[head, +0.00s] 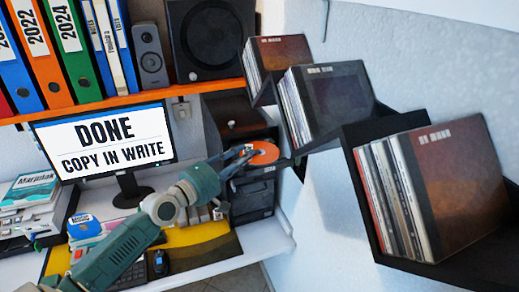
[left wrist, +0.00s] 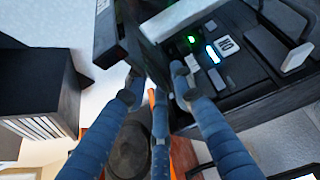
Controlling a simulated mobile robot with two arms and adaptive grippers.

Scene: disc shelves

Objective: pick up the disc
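The orange disc (head: 266,154) is in the middle of the head view, beside the lower left end of the dark stepped shelf. My left gripper (head: 246,152) is at the disc's left edge, its fingertips partly overlapping it. In the left wrist view my left gripper (left wrist: 158,85) shows three blue fingers with gaps between the tips. A thin orange strip shows between them; I cannot tell whether it is the disc seen edge-on or background. Contact with the disc is not clear. My right gripper is not in view.
The dark stepped shelf (head: 360,133) holds several rows of record sleeves (head: 455,180) on the right. A monitor (head: 105,140) stands on the white desk at the left, under an orange shelf (head: 130,99) with binders and speakers. A dark machine (head: 252,190) is behind my gripper.

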